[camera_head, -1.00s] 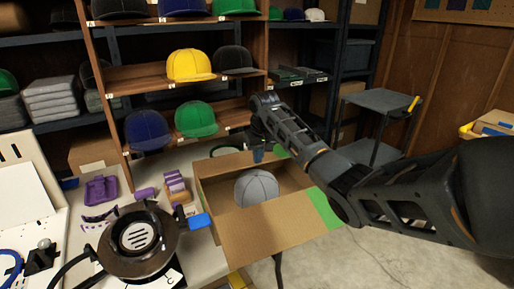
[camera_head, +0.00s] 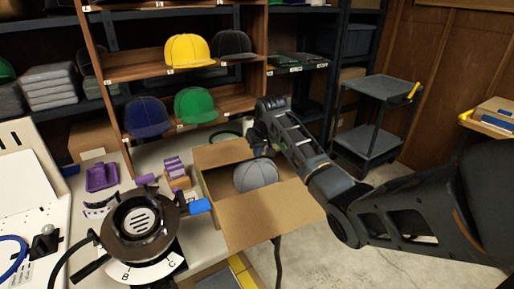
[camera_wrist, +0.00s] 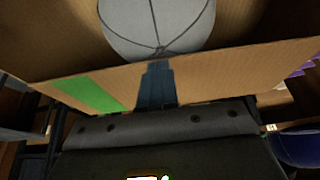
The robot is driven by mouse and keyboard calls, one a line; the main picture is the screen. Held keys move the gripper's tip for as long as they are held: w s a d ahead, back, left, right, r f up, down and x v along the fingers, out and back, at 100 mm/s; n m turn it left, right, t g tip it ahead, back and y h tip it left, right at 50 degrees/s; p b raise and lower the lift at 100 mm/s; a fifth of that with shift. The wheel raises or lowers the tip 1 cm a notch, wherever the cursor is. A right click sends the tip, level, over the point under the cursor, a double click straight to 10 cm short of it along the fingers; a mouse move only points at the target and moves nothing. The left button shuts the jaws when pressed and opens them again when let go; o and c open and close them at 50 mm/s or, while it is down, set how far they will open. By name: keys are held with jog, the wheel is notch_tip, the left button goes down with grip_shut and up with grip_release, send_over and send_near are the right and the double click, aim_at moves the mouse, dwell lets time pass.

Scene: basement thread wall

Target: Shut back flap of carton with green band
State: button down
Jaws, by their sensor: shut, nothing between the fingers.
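The open cardboard carton (camera_head: 275,215) stands at the table's right end, with a grey cap (camera_head: 256,174) inside. Its front flap hangs outward toward me. In the wrist view the cap (camera_wrist: 157,22) is at the top, and below it a cardboard panel (camera_wrist: 225,75) with a green band (camera_wrist: 92,94) crosses the picture. My gripper (camera_wrist: 156,70) is shut and empty, its fingers overlapping this panel at mid-picture; I cannot tell whether they touch it.
Shelves with a yellow cap (camera_head: 188,50), a green cap (camera_head: 195,105) and a blue cap (camera_head: 147,117) stand behind the carton. A round black machine (camera_head: 140,228) is left of the carton. A grey cart (camera_head: 375,120) stands at the right, with bare floor before it.

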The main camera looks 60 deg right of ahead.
jog(key=shift+s+f, duration=0.1)
jog(key=shift+f, duration=0.05)
jog(key=shift+r+p, duration=1.4)
jog(key=shift+p, duration=0.1)
jog(key=w+p+v, duration=0.1)
jog(key=v, duration=1.1)
jog(key=shift+d+r+p, duration=0.25)
jog(key=shift+r+p, duration=0.1)
jog(key=shift+r, duration=0.1)
